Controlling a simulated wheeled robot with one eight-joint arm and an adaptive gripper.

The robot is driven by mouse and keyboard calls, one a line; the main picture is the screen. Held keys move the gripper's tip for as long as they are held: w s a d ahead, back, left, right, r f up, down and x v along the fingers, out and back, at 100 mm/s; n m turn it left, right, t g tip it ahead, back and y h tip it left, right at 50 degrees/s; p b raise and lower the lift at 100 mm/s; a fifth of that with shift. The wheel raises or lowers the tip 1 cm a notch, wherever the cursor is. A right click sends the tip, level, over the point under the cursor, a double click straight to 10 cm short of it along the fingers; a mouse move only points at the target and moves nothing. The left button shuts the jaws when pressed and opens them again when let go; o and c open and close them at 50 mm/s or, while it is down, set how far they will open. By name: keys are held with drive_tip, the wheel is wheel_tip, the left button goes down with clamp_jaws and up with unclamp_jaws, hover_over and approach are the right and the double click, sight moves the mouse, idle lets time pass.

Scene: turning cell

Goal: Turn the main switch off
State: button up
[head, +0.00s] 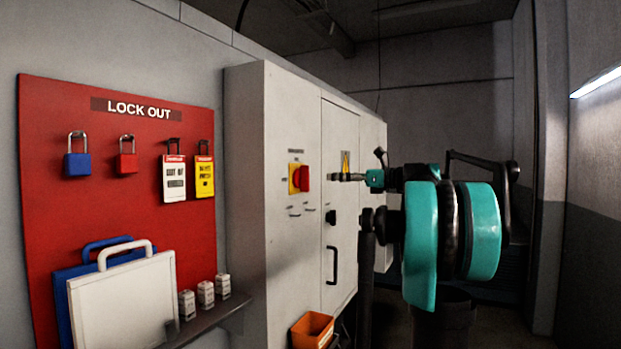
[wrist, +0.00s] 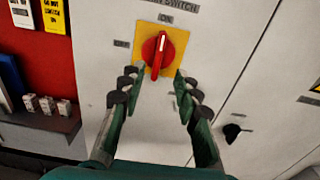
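In the head view the switch (head: 302,179) faces right. My gripper (wrist: 157,80) is open, its two dark-tipped green fingers spread below and to either side of the knob, with nothing between them. In the head view my gripper (head: 348,177) is to the right of the switch, apart from it.
A red lockout board (head: 150,225) with padlocks and tags hangs left of the cabinet (head: 290,250). A small shelf (head: 215,318) holds white boxes. A black knob (head: 330,217) and door handle (head: 331,265) are below the switch. An orange bin (head: 312,330) stands low.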

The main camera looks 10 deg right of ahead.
sight(309, 176)
drive_tip(key=x, duration=1)
drive_tip(key=shift+s, duration=0.1)
clamp_jaws()
